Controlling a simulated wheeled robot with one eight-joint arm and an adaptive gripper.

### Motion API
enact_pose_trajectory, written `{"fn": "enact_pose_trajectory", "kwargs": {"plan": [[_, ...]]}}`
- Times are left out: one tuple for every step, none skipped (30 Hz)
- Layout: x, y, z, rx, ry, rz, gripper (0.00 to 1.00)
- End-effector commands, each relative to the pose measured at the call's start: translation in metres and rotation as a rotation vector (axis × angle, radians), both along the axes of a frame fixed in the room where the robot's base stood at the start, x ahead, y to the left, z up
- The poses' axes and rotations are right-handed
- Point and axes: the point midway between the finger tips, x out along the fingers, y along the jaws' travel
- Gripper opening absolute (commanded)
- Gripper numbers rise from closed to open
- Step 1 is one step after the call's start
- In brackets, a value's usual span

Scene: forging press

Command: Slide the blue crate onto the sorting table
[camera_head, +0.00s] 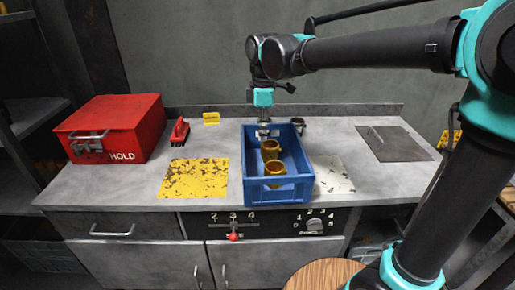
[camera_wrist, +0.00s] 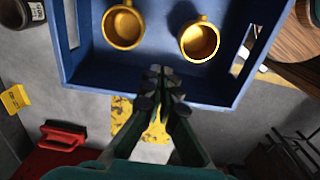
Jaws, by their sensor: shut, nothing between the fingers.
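The blue crate (camera_head: 289,193) stands upright on the grey metal worktop (camera_head: 120,185), towards its front edge. It holds two gold mugs (camera_head: 270,149). In the wrist view the crate (camera_wrist: 150,88) fills the upper middle, with a handle slot at each end. My gripper (camera_head: 263,133) is at the crate's far part in the head view. In the wrist view my gripper (camera_wrist: 160,80) has its fingers together and empty, overlapping the crate's near long wall; I cannot tell whether they touch. I cannot tell which surface is the sorting table.
A red HOLD box (camera_head: 120,120), red brush (camera_head: 180,131) and yellow tag (camera_head: 211,118) are at the left. A worn yellow patch (camera_head: 193,179) lies left of the crate. A dark cup (camera_head: 298,124) is behind it. A round wooden top (camera_head: 320,273) is in front of the bench.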

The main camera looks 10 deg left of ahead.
Motion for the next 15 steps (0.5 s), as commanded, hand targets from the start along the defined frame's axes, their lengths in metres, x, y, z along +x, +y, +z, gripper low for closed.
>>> {"fn": "enact_pose_trajectory", "kwargs": {"plan": [[-0.002,0.001,-0.001,-0.005,0.002,0.012,0.0],[-0.003,0.001,-0.002,-0.006,0.002,0.015,0.0],[-0.003,0.001,-0.004,-0.007,0.002,0.017,0.0],[-0.003,0.001,-0.006,-0.007,0.003,0.017,0.0],[-0.002,0.001,-0.009,-0.007,0.003,0.017,0.0],[-0.002,0.001,-0.014,-0.006,0.002,0.016,0.0],[-0.002,0.001,-0.018,-0.006,0.002,0.016,0.0],[-0.002,0.001,-0.023,-0.006,0.002,0.016,0.0],[-0.003,0.001,-0.03,-0.006,0.002,0.015,0.0],[-0.002,0.001,-0.036,-0.006,0.002,0.015,0.0],[-0.002,0.001,-0.042,-0.006,0.002,0.015,0.0],[-0.002,0.001,-0.05,-0.006,0.002,0.015,0.0],[-0.002,0.001,-0.056,-0.006,0.002,0.015,0.0],[-0.002,0.001,-0.062,-0.005,0.003,0.014,0.0],[-0.002,0.001,-0.07,-0.005,0.003,0.014,0.0]]}}
